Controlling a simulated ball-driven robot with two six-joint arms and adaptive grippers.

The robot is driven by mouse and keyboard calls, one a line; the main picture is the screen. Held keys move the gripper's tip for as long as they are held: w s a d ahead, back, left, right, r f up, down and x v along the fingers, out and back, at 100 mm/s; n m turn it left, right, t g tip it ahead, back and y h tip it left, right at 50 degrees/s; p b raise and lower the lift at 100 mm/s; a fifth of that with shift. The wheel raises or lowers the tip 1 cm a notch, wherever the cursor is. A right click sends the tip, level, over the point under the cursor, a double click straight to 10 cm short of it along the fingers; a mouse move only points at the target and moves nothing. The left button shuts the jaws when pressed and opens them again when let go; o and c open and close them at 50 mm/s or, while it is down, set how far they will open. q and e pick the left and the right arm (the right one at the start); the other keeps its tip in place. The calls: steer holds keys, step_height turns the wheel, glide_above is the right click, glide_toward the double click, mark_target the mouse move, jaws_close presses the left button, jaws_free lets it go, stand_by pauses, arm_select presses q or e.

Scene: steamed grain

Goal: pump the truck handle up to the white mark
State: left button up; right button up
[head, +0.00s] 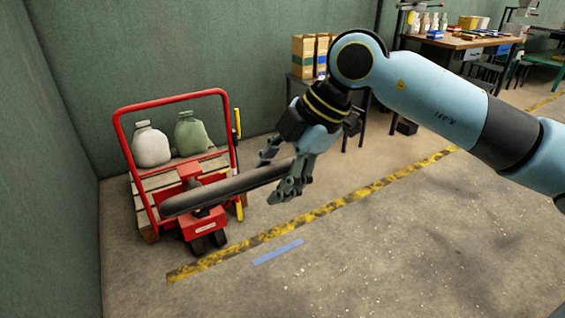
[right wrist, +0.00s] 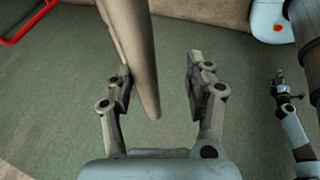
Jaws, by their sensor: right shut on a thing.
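The red pallet truck (head: 203,227) stands at the left with its long dark handle (head: 225,190) sloping slightly up to the right. In the right wrist view the handle (right wrist: 131,50) passes between the fingers (right wrist: 158,85), against the left one; a gap shows at the right one. An upright black and yellow post (head: 238,123) stands beside the truck's frame. I cannot make out a white mark. A small gripper (right wrist: 284,90), apparently my left, shows at the right of the wrist view; its jaws are unclear.
A white sack (head: 151,146) and a green sack (head: 190,134) sit on a wooden pallet (head: 150,185) behind the red frame. A yellow-black floor line (head: 340,202) and a blue strip (head: 278,252) lie in front. Boxes (head: 303,56) stand on a side table. The front floor is clear.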

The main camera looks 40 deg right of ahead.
steer(key=v, duration=0.7)
stand_by(0.7)
